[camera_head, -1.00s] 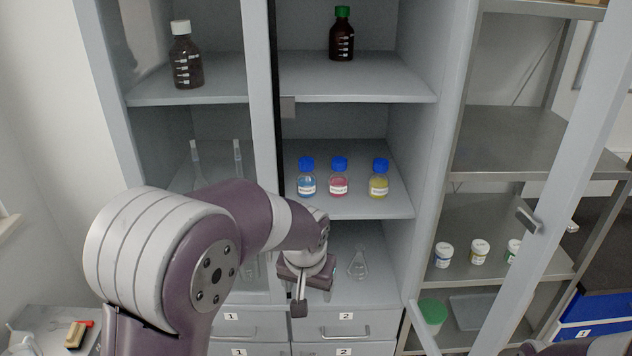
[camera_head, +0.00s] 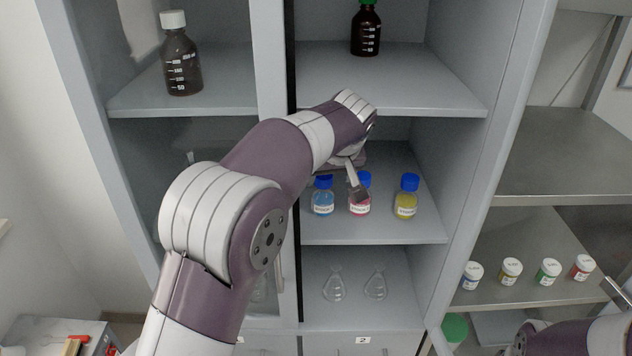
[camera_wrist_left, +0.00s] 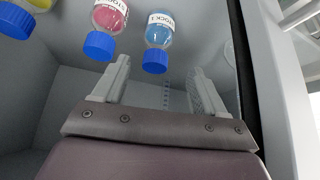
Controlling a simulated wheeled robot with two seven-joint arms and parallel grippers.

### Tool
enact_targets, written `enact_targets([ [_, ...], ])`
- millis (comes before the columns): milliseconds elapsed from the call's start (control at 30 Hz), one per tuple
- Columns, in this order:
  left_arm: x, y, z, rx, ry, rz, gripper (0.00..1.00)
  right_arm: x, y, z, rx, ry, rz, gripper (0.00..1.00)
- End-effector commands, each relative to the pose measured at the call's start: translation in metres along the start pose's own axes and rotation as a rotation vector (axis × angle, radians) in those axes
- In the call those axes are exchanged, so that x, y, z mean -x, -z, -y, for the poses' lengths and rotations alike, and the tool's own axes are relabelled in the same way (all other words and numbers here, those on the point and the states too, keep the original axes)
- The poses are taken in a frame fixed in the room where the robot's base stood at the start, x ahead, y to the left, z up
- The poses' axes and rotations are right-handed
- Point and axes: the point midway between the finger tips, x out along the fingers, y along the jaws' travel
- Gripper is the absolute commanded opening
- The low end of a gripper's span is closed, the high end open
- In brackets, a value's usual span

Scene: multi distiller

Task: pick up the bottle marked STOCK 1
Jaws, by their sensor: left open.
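Three small blue-capped bottles stand upright in a row on the middle cabinet shelf: blue liquid (camera_head: 322,203), pink (camera_head: 359,209) and yellow (camera_head: 406,204). In the left wrist view, the blue-liquid bottle (camera_wrist_left: 159,32) has a label that seems to read STOCK 1. The pink bottle (camera_wrist_left: 109,17) is beside it. My left gripper (camera_head: 357,180) is at the shelf opening, in front of the pink bottle and partly hiding it. In the wrist view its fingers (camera_wrist_left: 160,70) are open and empty, with the blue-liquid bottle's cap just beyond, between them.
Two brown bottles (camera_head: 181,66) (camera_head: 366,30) stand on the shelf above. Glass flasks (camera_head: 334,287) stand on the shelf below. The central door post (camera_head: 278,90) is close left of the bottles. Small white jars (camera_head: 510,270) line the right rack.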

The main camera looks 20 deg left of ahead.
Motion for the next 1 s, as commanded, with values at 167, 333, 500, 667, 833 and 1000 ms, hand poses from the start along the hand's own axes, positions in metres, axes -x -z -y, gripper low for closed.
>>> enact_targets([
  [167,-0.016,-0.002,0.0,0.005,0.002,0.001,0.72,-0.009,-0.001,0.0,0.0,0.0,0.0,0.43],
  [333,-0.048,0.002,0.001,0.003,0.003,0.002,0.72,0.002,0.0,0.0,0.0,0.0,0.0,0.43],
  [500,-0.073,0.001,0.0,0.004,0.001,0.001,0.72,0.009,0.001,0.0,0.0,0.0,0.0,0.43],
  [667,-0.096,0.001,-0.003,0.001,0.003,0.005,0.72,0.032,0.004,0.0,0.0,0.0,0.0,0.43],
  [833,-0.123,-0.001,-0.003,0.003,0.001,0.001,0.72,0.038,0.004,0.0,0.0,0.0,0.0,0.43],
  [1000,-0.127,-0.002,-0.004,0.004,-0.001,-0.001,0.72,0.036,0.004,0.0,0.0,0.0,0.001,0.43],
])
